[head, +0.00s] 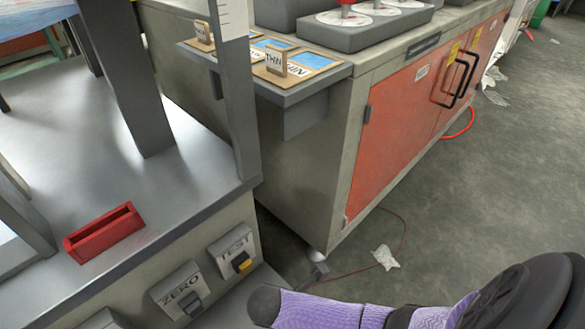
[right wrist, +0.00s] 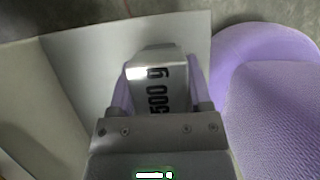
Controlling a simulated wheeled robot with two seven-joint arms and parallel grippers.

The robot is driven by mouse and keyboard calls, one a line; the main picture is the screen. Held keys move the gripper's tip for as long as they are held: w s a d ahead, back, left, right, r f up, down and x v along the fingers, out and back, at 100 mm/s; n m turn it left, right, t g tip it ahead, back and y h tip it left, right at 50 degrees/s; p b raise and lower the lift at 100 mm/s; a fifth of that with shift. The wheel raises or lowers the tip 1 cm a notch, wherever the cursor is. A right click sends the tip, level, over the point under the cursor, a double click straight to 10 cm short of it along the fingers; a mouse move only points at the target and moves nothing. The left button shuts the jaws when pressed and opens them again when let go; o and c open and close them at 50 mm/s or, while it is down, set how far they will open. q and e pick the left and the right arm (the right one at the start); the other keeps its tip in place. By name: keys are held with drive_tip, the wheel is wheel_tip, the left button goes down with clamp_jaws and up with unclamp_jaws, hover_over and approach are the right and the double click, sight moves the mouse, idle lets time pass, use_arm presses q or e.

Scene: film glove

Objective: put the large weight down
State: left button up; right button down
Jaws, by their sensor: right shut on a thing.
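The large weight (right wrist: 158,90), a silver block marked "500 g", is in the right wrist view. My right gripper (right wrist: 160,82) is shut on it, with purple fingers on both sides. A pale flat surface (right wrist: 85,65) lies beyond the weight; I cannot tell whether they touch. In the head view, my purple-covered right arm crosses the lower right, and neither the weight nor my right gripper can be made out there. My left gripper is not in view.
A metal bench (head: 165,195) holds an open red holder (head: 104,233). Its front has ZERO (head: 180,290) and TEST (head: 236,252) switches. A cabinet with orange doors (head: 400,140) and a side shelf (head: 300,88) with "THIN" cards stands behind. Litter (head: 385,257) and a red cable lie on the floor.

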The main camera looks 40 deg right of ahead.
unclamp_jaws()
drive_tip(key=shift+f, duration=0.1)
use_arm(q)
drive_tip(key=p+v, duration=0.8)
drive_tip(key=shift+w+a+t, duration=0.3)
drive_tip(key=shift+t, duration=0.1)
use_arm(e)
drive_tip(key=v, duration=1.2)
drive_tip(key=shift+r, duration=0.25)
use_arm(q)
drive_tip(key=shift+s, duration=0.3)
